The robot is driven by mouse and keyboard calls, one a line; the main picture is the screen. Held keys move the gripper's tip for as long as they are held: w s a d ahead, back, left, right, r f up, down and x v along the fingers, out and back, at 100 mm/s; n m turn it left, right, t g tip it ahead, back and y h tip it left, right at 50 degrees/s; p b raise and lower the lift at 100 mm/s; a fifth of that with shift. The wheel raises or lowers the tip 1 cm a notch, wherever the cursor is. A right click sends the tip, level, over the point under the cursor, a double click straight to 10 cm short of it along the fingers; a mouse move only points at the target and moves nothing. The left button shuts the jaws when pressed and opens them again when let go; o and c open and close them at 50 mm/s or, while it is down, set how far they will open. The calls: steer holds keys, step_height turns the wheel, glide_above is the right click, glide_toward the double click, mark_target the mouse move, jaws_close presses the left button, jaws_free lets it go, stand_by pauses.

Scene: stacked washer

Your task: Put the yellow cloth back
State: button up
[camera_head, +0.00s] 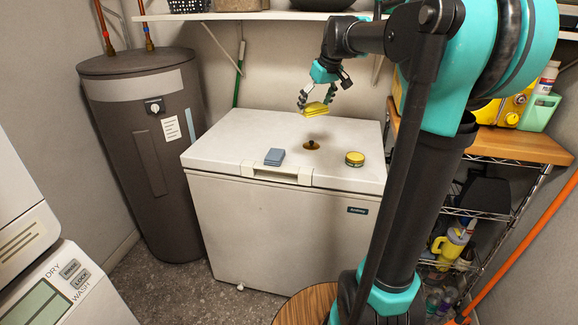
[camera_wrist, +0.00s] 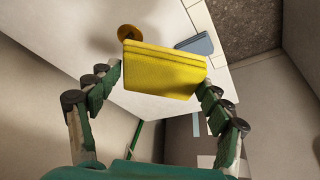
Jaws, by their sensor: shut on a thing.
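The folded yellow cloth (camera_head: 315,108) is above the white chest freezer (camera_head: 237,137) in the head view. My gripper (camera_head: 318,101) is shut on the cloth and holds it over the lid, apart from it. In the wrist view the yellow cloth (camera_wrist: 166,70) spans between the two green fingers of my gripper (camera_wrist: 160,80). The fingertips meet its side edges.
A blue-grey folded cloth (camera_head: 275,156), a small brown round thing (camera_head: 311,145) and a round yellow tin (camera_head: 355,158) are on the lid. A wall shelf (camera_head: 250,16) runs above. A wooden-topped rack (camera_head: 510,146) stands at right. The lid's left part is clear.

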mark_target(308, 163)
steer(key=f, duration=2)
steer(key=shift+a, duration=0.25)
steer(key=shift+f, duration=0.1)
steer(key=o, duration=1.1)
steer(key=shift+o, duration=0.2)
steer(key=v, duration=1.2)
steer(key=s+d+f+m+h, duration=0.1)
steer(key=s+f+m, duration=0.1)
steer(key=s+f, duration=0.7)
steer(key=s+f+m+h, duration=0.1)
steer(key=s+f+m, duration=0.2)
steer(key=s+f, duration=0.7)
steer(key=s, duration=0.6)
steer(key=shift+s+d, duration=0.35)
steer(key=shift+d, duration=0.05)
